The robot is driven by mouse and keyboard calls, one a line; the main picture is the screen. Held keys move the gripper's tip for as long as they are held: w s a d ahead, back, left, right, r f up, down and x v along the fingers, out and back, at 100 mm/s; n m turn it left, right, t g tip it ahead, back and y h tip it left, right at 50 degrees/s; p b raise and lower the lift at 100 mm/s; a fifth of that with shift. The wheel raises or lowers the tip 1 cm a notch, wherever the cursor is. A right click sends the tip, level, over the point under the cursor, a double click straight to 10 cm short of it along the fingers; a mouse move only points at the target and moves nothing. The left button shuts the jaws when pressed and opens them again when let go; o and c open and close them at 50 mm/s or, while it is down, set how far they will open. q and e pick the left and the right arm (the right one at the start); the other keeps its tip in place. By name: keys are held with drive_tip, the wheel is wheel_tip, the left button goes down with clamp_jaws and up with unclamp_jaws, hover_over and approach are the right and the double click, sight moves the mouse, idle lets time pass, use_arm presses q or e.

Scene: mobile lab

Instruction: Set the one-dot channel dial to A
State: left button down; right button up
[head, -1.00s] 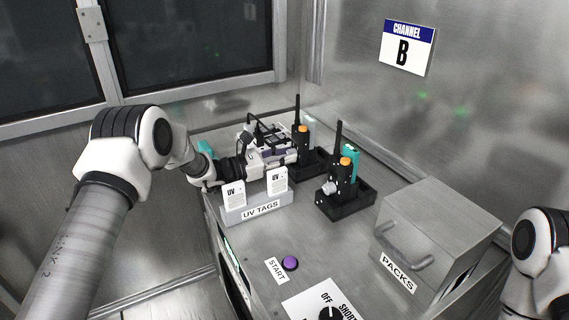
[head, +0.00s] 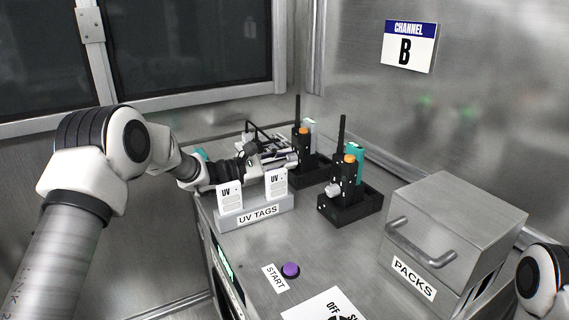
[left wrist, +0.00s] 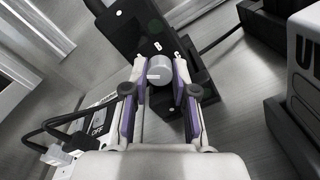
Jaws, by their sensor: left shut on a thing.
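Two black radios with antennas and orange tops stand in black holders: the rear one (head: 305,146) and the nearer one (head: 349,173). The nearer radio has a grey dial (head: 333,189) on its side. My left gripper (head: 289,160) is at the side of the rear radio. In the left wrist view, its purple-lined fingers (left wrist: 158,77) are shut on a round grey dial (left wrist: 159,68) on a black radio body (left wrist: 150,28). White marks show beside this dial, but I cannot read its setting or count its dots. My right gripper is out of view.
A wall sign (head: 409,46) reads CHANNEL B. A UV TAGS holder (head: 257,215) stands in front of my left gripper. A purple START button (head: 291,270) and a metal PACKS box (head: 455,235) are on the bench. Bare bench lies between them.

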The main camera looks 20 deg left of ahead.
use_arm(q)
drive_tip(key=c, duration=0.9)
unclamp_jaws()
drive_tip(key=shift+a, duration=0.1)
drive_tip(key=v, duration=1.2)
